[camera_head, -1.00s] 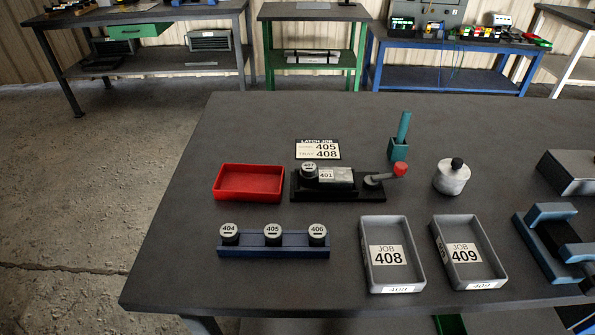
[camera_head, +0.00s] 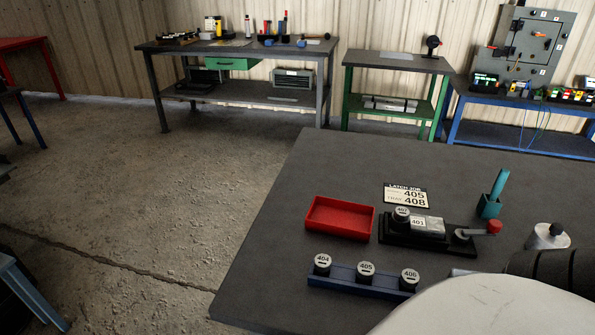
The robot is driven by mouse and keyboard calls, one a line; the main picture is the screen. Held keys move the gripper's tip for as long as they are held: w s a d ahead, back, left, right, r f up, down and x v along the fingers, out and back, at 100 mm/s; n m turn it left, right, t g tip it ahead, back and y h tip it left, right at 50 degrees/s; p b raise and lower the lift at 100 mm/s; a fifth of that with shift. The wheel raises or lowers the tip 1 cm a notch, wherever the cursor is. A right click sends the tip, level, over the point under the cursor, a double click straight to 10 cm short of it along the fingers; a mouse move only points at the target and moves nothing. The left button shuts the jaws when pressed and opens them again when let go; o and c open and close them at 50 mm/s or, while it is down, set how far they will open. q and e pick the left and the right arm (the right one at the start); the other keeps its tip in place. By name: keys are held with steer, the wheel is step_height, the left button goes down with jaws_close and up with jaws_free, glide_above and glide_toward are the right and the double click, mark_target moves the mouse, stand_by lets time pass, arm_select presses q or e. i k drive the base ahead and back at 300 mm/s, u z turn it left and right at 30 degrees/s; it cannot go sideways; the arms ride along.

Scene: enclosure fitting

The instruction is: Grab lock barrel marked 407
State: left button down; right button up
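The lock barrel marked 407 (camera_head: 401,213) stands upright at the left end of a black fixture (camera_head: 394,235) on the grey bench. A silver block marked 401 (camera_head: 428,227) sits right beside it on the fixture. A lever with a red knob is at the fixture's right end. Barrels 404 (camera_head: 322,265), 405 (camera_head: 365,272) and 406 (camera_head: 409,280) stand in a blue rack in front. A white and black arm link of mine covers the lower right. Neither gripper shows.
A red tray (camera_head: 340,233) lies left of the fixture. A card reading 405 and 408 (camera_head: 405,195) lies behind it. A teal holder (camera_head: 489,208) and a silver cylinder (camera_head: 547,237) are to the right. My arm hides the job trays' area.

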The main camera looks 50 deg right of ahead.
mark_target(400, 213)
steer(key=u, duration=0.7)
steer(key=k, duration=0.7)
steer(key=z, duration=1.4)
